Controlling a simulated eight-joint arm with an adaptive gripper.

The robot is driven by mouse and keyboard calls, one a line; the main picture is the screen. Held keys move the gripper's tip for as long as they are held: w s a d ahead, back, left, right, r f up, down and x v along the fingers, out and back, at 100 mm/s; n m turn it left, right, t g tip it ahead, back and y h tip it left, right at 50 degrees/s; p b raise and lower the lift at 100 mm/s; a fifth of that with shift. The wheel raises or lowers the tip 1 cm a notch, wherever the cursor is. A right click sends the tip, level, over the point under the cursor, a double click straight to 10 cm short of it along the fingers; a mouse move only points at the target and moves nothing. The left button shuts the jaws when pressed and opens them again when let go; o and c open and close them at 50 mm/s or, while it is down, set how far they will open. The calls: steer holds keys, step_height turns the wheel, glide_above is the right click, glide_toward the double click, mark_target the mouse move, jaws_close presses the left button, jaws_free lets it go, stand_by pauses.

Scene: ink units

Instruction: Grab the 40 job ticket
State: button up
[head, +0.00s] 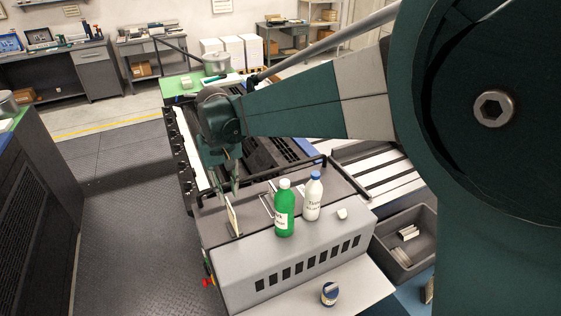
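My gripper (228,188) is dark green and points down over the left end of a grey press unit. Its two fingers look apart, with nothing visible between them. A small pale upright card (234,220), perhaps the job ticket, stands on the unit's top near its left edge, just below the fingertips. A gap seems to show between the fingertips and the card. Any number on the card is too small to read.
A green bottle (284,208) and a white bottle with a blue cap (313,196) stand right of the card. A blue-lidded jar (329,293) sits on the front ledge. A grey bin (433,232) is at right.

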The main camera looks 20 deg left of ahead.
mark_target(229, 204)
step_height(229, 204, down, 7)
steer(key=shift+a+r, duration=0.1)
steer(key=shift+f, duration=0.2)
steer(key=shift+f, duration=1.15)
steer(key=shift+f, duration=0.1)
steer(key=shift+f+p, duration=0.35)
steer(key=shift+f, duration=2.1)
steer(key=shift+f+b, duration=0.3)
steer(key=shift+b, duration=0.1)
steer(key=shift+c, duration=0.4)
